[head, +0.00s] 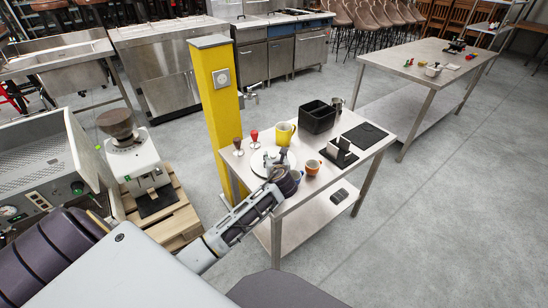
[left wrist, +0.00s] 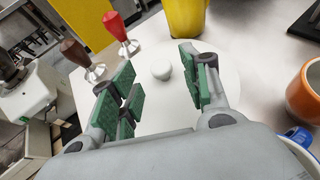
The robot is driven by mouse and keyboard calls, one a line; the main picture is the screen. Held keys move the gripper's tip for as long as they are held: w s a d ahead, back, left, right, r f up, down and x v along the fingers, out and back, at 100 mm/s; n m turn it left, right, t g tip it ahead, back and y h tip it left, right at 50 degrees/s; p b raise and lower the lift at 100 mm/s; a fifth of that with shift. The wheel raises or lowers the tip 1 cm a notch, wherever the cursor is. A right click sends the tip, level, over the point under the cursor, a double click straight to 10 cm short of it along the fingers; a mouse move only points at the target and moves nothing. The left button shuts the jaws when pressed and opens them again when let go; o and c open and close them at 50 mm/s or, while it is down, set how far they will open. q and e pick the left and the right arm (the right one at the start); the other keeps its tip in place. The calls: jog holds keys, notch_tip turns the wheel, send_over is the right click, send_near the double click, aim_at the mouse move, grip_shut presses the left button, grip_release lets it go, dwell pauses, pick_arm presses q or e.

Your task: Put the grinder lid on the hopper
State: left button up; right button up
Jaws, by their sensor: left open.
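The white round grinder lid (head: 258,163) lies flat on the near left part of the steel table. Its round knob (left wrist: 162,69) shows in the left wrist view. My left gripper (head: 278,160) is over the lid; in the left wrist view its green-padded fingers (left wrist: 155,85) are spread on either side of the knob, with nothing held. The white grinder (head: 143,163) stands on a wooden pallet left of the yellow post, with its dark brown hopper (head: 117,124) on top. My right gripper is not in view.
A brown-handled tamper (head: 238,146) and a red-handled tamper (head: 254,138) stand behind the lid. A yellow pitcher (head: 284,133), an orange cup (head: 313,167) and a black bin (head: 317,117) share the table (head: 350,152). The yellow post (head: 218,100) rises between table and grinder.

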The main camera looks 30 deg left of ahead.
pick_arm(q)
jog(key=p+v, duration=0.1)
jog(key=v, duration=0.6)
jog(key=shift+s+d+r, duration=0.2)
jog(key=shift+s, duration=0.05)
jog(key=shift+v, duration=0.85)
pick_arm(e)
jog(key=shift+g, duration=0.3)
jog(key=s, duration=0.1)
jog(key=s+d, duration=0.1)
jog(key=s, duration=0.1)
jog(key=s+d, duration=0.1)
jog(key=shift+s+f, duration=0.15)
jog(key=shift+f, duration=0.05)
pick_arm(q)
jog(key=shift+o, duration=0.2)
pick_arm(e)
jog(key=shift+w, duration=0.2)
